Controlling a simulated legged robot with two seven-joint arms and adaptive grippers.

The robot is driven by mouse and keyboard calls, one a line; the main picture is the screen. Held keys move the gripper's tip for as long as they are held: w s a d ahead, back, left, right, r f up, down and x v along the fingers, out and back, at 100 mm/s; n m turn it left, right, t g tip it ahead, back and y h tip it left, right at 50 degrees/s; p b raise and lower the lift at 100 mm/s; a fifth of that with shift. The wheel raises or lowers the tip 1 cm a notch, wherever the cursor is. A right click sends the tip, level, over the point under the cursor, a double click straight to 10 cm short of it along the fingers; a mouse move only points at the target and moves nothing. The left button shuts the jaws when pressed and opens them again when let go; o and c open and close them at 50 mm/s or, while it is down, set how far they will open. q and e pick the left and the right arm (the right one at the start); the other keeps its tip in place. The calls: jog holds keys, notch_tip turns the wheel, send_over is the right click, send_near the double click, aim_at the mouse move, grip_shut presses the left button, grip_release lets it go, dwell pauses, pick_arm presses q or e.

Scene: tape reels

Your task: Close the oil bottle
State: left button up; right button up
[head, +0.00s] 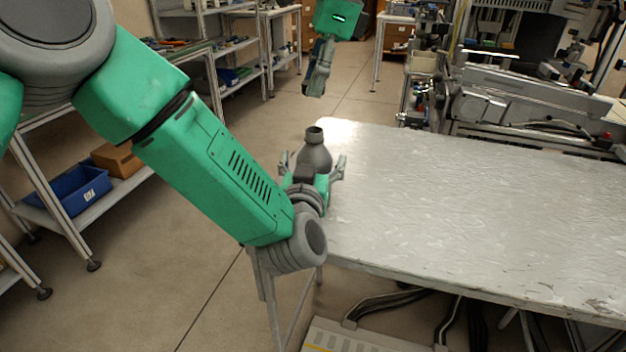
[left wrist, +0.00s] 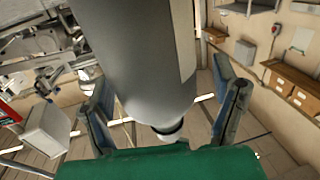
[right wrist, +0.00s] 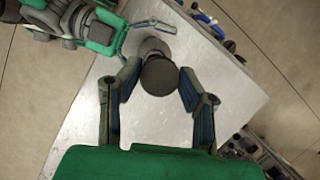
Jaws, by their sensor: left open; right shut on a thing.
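My left gripper (head: 312,168) is open, with one finger on each side of the bottle. In the left wrist view the bottle (left wrist: 140,60) fills the space between the spread fingers. My right gripper (head: 316,88) hangs above and beyond the bottle, fingers down. In the right wrist view it is shut on a dark round cap (right wrist: 159,76), with the bottle (right wrist: 154,46) partly hidden behind the cap.
The metal table (head: 470,200) is bare to the right of the bottle. Machinery (head: 530,100) stands behind it. A shelf with a blue bin (head: 75,190) and a cardboard box (head: 122,158) is at the left. A cable-bearing base (head: 360,338) lies below the table.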

aim_at(313, 130)
pick_arm(q)
jog(key=shift+d, duration=0.2)
jog(key=c, duration=1.8)
pick_arm(e)
jog(key=shift+d, duration=0.2)
jog(key=shift+s+a+f, duration=0.1)
jog(key=shift+f, duration=2.35)
jog(key=shift+f, duration=0.85)
pick_arm(q)
grip_shut()
pick_arm(e)
jog(key=shift+f, duration=0.55)
